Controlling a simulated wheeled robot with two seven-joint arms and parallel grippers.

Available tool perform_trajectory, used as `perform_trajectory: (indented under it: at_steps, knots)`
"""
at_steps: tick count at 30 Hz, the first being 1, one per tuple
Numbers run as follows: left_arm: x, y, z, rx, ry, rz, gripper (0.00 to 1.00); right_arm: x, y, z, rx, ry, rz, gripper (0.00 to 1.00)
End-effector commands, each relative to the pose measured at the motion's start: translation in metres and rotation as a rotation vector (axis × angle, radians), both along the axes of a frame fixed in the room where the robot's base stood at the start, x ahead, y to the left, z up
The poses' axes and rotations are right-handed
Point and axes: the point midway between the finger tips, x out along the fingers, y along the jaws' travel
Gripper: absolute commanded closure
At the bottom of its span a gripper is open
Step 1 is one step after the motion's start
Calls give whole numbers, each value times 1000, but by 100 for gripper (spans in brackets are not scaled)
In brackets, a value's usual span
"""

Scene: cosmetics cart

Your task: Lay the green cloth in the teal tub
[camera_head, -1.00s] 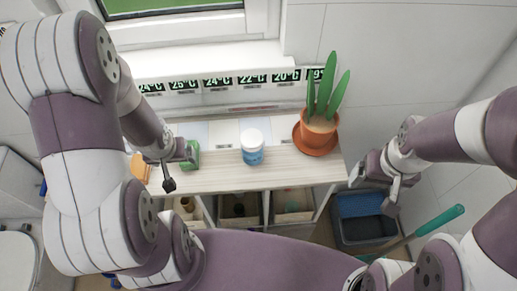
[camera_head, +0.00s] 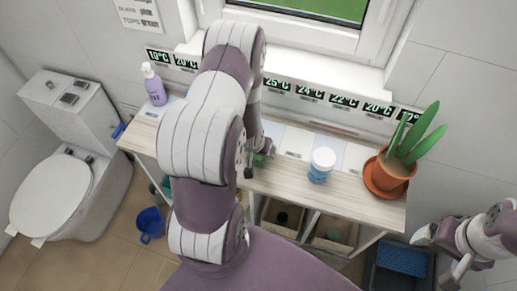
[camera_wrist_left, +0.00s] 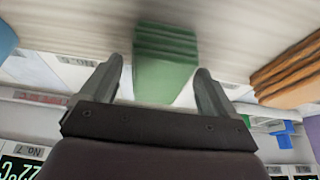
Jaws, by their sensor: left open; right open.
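The folded green cloth (camera_wrist_left: 165,65) lies on the wooden top in the left wrist view, between the open fingers of my left gripper (camera_wrist_left: 160,78), with a gap on each side. In the head view only a small part of the green cloth (camera_head: 261,159) shows beside my left gripper, which my arm mostly hides. My right gripper (camera_head: 438,254) is open and empty at the lower right, off the counter's right end. A bit of teal (camera_head: 166,187) shows under the counter at the left; I cannot tell whether it is the teal tub.
A white-lidded blue jar (camera_head: 320,165) and a potted plant (camera_head: 388,175) stand right of the cloth. A folded orange cloth (camera_wrist_left: 288,75) lies nearby. A pump bottle (camera_head: 154,86) stands at the left end. A blue bucket (camera_head: 150,224) and a blue basket (camera_head: 402,258) are lower down.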

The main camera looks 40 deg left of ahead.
Motion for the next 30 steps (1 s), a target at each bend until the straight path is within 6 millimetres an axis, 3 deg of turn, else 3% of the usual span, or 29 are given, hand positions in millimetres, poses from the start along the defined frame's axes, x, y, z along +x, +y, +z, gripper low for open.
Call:
perform_trajectory:
  at_steps: [4, 9, 11, 12, 20, 27, 30]
  knots:
    - [0, 0, 0, 1, -1, -1, 11, 0, 0, 0, 0, 0, 0, 11]
    - [0, 0, 0, 1, -1, -1, 66, 0, 0, 0, 0, 0, 0, 11]
    - [0, 0, 0, 1, -1, -1, 67, 0, 0, 0, 0, 0, 0, 11]
    - [0, 0, 1, 1, -1, -1, 71, 0, 0, 0, 0, 0, 0, 11]
    - [1, 0, 4, 1, -2, -1, 72, 0, 0, -1, 0, 0, 0, 11]
    - [1, 1, 40, 3, -5, -1, 72, 0, 0, -7, 0, 0, 0, 11]
    - [-10, -18, 52, 2, -5, -4, 71, 0, 0, -13, 0, 0, 0, 11]
